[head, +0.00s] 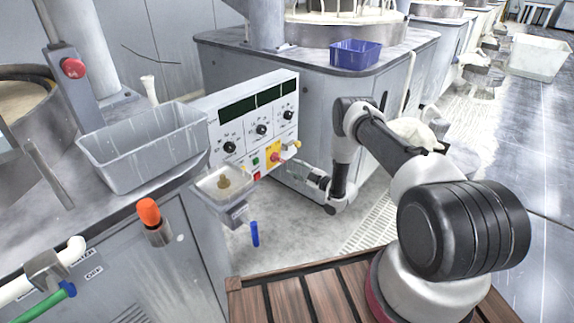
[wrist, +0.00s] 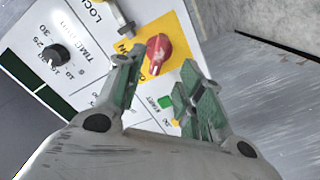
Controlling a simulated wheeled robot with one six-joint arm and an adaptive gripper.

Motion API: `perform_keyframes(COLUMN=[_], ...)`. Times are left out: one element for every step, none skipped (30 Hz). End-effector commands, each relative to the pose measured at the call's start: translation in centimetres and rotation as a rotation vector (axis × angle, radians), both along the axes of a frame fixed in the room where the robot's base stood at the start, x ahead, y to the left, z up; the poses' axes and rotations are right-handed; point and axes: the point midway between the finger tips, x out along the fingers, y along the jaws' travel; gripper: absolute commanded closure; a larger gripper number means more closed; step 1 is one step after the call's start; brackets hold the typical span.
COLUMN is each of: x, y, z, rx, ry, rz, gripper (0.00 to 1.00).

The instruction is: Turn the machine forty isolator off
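The isolator is a red rotary knob (wrist: 156,53) on a yellow plate (wrist: 178,54) on the machine's white control panel. In the head view the red knob (head: 275,156) is small and sits at the panel's lower right. My gripper (wrist: 162,72) is open, with its two green-padded fingers apart and nothing between the pads. The knob lies just ahead of the fingertips, roughly between them; I cannot tell whether they touch it. In the head view my gripper (head: 290,163) is at the panel's lower right. No machine number is readable.
A green button (wrist: 165,102) lies below the knob, between the fingers. A black dial (wrist: 56,56) and a metal fitting near the lettering LOCK (wrist: 120,18) are close by. A grey tub (head: 145,150) and small tray (head: 226,184) stand left of the gripper.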

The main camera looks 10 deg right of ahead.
Motion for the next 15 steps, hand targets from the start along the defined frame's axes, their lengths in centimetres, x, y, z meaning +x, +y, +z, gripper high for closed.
perform_keyframes(x=[-0.7,-1.0,-1.4,-1.6,-1.8,-2.1,-2.2,-2.2,-2.3,-2.3,-2.3,-2.3,-2.3,-2.3,-2.3], y=[-0.6,-0.8,-1.1,-1.3,-1.4,-1.6,-1.6,-1.7,-1.7,-1.7,-1.7,-1.7,-1.7,-1.7,-1.7], z=[0.1,0.0,0.0,0.0,0.0,0.1,0.1,0.1,0.1,0.1,0.1,0.1,0.1,0.1,0.1], rx=[0.002,0.002,0.001,0.0,0.0,0.0,0.001,0.001,0.001,0.001,0.001,0.001,0.001,0.001,0.001], ry=[0.001,0.001,0.001,0.0,0.0,-0.001,-0.001,-0.002,-0.002,-0.002,-0.001,-0.001,-0.001,-0.001,-0.001], rz=[-0.003,-0.003,-0.001,-0.001,-0.001,-0.001,-0.001,-0.001,-0.001,-0.001,0.0,0.0,0.0,0.0,0.0], gripper=[0.62,0.62,0.62,0.62,0.62,0.62,0.62,0.62,0.62,0.62,0.62,0.62,0.62,0.62,0.62])
